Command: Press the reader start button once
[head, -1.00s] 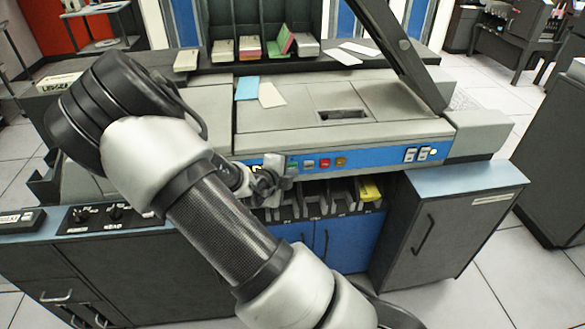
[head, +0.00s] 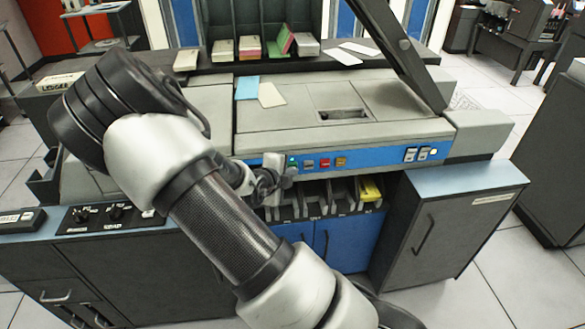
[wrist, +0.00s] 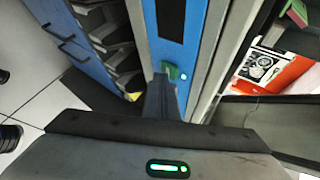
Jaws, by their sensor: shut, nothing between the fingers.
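A blue control strip (head: 377,158) runs along the front of the grey card machine (head: 300,115). A green button (head: 292,161) sits on it at the left of a row, with grey (head: 308,163), red (head: 325,163) and amber (head: 341,162) buttons to its right. Labels are too small to read. My gripper (head: 284,178) is shut and empty, just below and in front of the green button. In the wrist view the shut fingertips (wrist: 160,80) are right beside the green button (wrist: 174,71); I cannot tell whether they touch it.
Card slots (head: 315,197) lie under the strip, one holding yellow cards (head: 370,190). A raised dark lid arm (head: 400,50) stands at the machine's right. A dark cabinet (head: 450,220) juts out at the lower right. Loose cards (head: 271,95) lie on top.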

